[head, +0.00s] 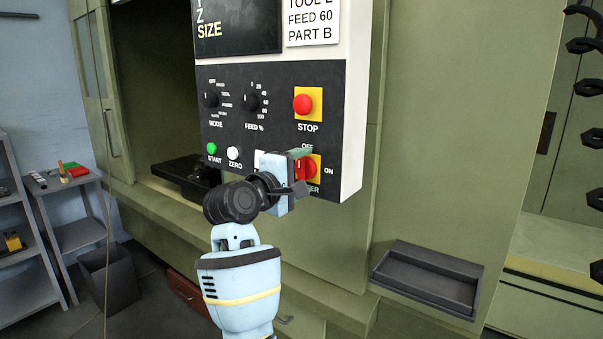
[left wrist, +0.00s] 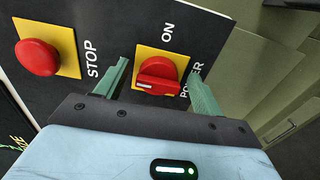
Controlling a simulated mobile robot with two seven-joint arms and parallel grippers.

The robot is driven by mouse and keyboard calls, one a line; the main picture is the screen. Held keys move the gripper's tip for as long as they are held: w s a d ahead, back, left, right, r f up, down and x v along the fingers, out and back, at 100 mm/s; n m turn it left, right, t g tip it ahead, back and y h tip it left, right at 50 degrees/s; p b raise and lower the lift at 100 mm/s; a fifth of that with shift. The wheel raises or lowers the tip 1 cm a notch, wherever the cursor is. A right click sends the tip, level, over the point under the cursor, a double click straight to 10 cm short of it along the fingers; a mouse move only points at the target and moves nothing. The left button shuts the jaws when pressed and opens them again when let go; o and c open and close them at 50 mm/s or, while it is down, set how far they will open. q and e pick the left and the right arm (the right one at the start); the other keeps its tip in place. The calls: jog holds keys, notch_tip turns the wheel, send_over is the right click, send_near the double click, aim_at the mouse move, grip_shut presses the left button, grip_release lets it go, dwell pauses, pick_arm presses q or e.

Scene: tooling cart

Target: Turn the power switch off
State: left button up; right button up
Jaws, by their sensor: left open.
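The power switch (head: 311,169) is a red rotary knob on a yellow plate at the lower right of the black control panel, with OFF above it and ON to its right. In the left wrist view the knob (left wrist: 158,75) sits between my fingers, its ridge running crosswise, roughly in line with the OFF–POWER direction rather than toward ON. My left gripper (head: 300,170) is open in front of the switch; it also shows in the left wrist view (left wrist: 161,82), with green fingers either side of the knob. I cannot tell whether they touch it. My right gripper is not in view.
The red STOP button (head: 303,104) on its yellow plate is just above the switch. The green START button (head: 212,149) and white ZERO button (head: 233,153) are to the left, near my arm. A dark tray (head: 428,278) juts out at lower right.

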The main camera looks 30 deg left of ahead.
pick_arm(q)
jog(key=s, duration=0.7)
jog(key=shift+s+a, duration=0.3)
jog(key=shift+s, duration=0.1)
jog(key=s+d+f+m+g, duration=0.1)
jog(key=d+f+m+g, duration=0.15)
jog(key=f, duration=0.85)
jog(key=s+d+f+m+g+y, duration=0.1)
jog(key=f+m, duration=0.3)
jog(key=f, duration=0.7)
jog(key=s+d+f+m+g, duration=0.1)
jog(key=d+f+m, duration=0.15)
jog(key=f, duration=0.95)
jog(key=s+d+f+m+g, duration=0.2)
jog(key=s+d+f+m, duration=0.2)
jog(key=s+f, duration=0.6)
jog(key=s+d+f+m+g+h, duration=0.1)
jog(key=s+d+f+m, duration=0.3)
jog(key=s+f, duration=0.7)
jog(key=s+m+g, duration=0.1)
jog(key=s+m, duration=0.1)
jog(key=s, duration=0.2)
jog(key=shift+f+h, duration=0.3)
jog(key=shift+d, duration=0.1)
